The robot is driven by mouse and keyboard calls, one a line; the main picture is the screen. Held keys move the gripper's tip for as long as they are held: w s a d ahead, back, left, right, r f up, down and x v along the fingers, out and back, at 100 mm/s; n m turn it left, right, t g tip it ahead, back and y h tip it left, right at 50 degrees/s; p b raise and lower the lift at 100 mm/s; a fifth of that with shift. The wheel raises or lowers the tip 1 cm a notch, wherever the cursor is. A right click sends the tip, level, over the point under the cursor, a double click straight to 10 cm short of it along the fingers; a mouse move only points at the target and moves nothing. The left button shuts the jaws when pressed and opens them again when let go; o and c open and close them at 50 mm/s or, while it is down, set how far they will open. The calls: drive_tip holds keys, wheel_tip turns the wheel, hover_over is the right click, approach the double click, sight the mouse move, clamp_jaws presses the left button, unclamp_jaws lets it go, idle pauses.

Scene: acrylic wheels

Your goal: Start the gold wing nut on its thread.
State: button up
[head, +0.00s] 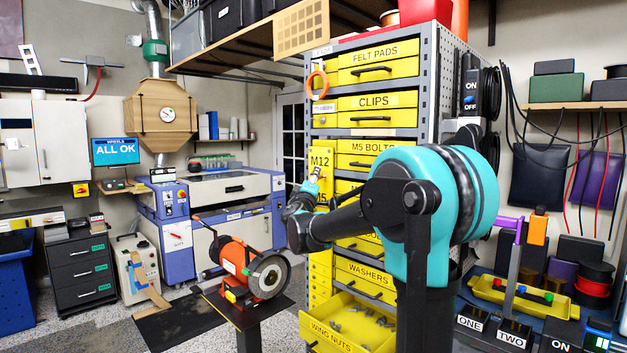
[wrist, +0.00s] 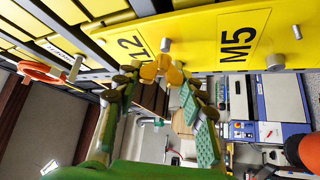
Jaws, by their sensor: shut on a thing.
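The gold wing nut (wrist: 161,69) is between the fingertips of my gripper (wrist: 158,79) in the wrist view. My gripper is shut on it. A short grey threaded stud (wrist: 165,45) stands out of the yellow panel (wrist: 205,22) just beyond the nut, between the M12 label and the M5 label (wrist: 238,40). Nut and stud look nearly in line; I cannot tell if they touch. In the head view my gripper (head: 312,188) is in front of the yellow M12 panel (head: 321,158), and the nut is too small to make out clearly.
More studs stick out beside the M5 label (wrist: 275,62) and near the panel's right end (wrist: 297,32). An orange ring (head: 318,84) hangs on the cabinet's left side. An open wing nuts drawer (head: 343,333) juts out low. An orange grinder (head: 240,262) stands left of my arm.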

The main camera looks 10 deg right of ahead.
drive_tip(key=shift+w+d, duration=0.65)
drive_tip(key=shift+d, duration=0.2)
idle(0.7)
drive_tip(key=o, duration=1.4)
drive_tip(key=shift+c, duration=0.2)
drive_tip(key=v, duration=1.2)
